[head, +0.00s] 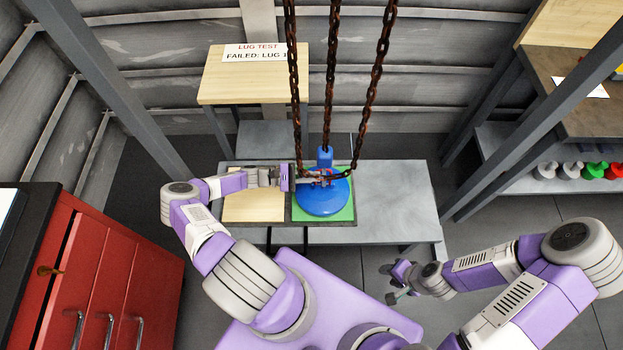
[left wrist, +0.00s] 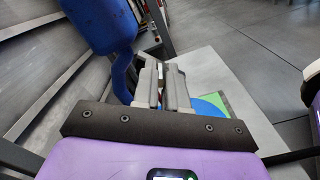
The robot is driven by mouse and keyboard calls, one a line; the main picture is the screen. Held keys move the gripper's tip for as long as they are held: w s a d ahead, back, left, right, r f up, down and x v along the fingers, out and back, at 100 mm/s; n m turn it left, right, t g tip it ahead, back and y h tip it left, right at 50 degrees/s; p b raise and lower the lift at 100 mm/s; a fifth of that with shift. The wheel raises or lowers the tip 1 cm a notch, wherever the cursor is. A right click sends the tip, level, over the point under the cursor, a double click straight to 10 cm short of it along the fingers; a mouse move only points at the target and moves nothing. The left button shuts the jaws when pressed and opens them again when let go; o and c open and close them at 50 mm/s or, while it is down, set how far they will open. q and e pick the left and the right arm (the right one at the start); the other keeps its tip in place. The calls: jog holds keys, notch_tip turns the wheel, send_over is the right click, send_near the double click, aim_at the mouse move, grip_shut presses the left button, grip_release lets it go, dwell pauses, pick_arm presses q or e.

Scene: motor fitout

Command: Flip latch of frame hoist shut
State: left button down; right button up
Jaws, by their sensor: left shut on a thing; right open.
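The frame hoist's blue hook block (head: 325,156) hangs on the middle rusty chain. It shows large in the left wrist view (left wrist: 98,24), with a blue curved hook (left wrist: 122,78) below it. A round blue motor (head: 322,200) sits on a green pad (head: 345,212) beneath. My left gripper (head: 305,178) reaches in from the left, just below the block and above the motor. Its fingers (left wrist: 166,86) are shut on a small part by the hook, apparently the latch, which they mostly hide. My right gripper (head: 396,284) is open and empty, low at the right, away from the bench.
A grey bench (head: 395,205) carries the pad, with free room on its right. A wooden table with a sign (head: 255,52) stands behind. A red cabinet (head: 95,270) is at left, and shelves (head: 580,130) are at right.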

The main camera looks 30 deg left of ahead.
pick_arm(q)
jog(key=shift+w+a+f+m+b, duration=0.2)
jog(key=shift+m+b, duration=0.25)
jog(key=shift+m, duration=0.45)
jog(key=shift+w+a+f+m+b, duration=0.15)
jog(key=shift+m+b, duration=0.3)
jog(key=shift+m, duration=0.45)
jog(key=shift+d+r, duration=0.1)
jog(key=c, duration=1.2)
grip_release()
jog(key=shift+o, duration=0.2)
jog(key=v, duration=0.7)
jog(key=shift+a, duration=0.3)
jog(key=shift+s, duration=0.1)
